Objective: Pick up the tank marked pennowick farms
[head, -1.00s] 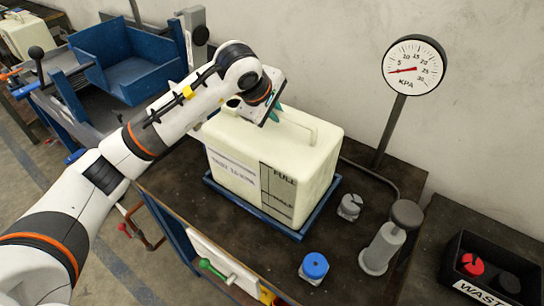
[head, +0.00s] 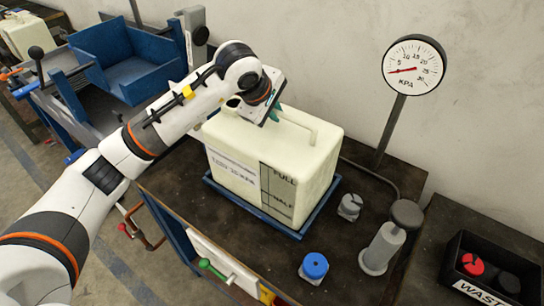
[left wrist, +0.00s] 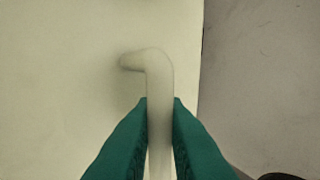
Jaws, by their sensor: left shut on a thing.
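A pale cream tank (head: 240,145) stands upright in a blue tray (head: 297,236) on the dark bench. Its front carries a white label, too small to read surely, and a grey strip with FULL and HALF marks. My left gripper (head: 274,112) is at the tank's top, partly hidden behind its own wrist. In the left wrist view, the green fingers (left wrist: 160,125) are shut on the tank's handle (left wrist: 158,85), one on each side. The tank top (left wrist: 60,90) fills the left of that view. My right gripper is in no view.
A pressure gauge (head: 413,66) on a post stands behind, right of the tank. A grey pump (head: 382,248), a blue-topped cap (head: 315,266) and a grey fitting (head: 350,207) are on the bench. A black waste bin (head: 460,250) is far right; blue bins (head: 125,60) are back left.

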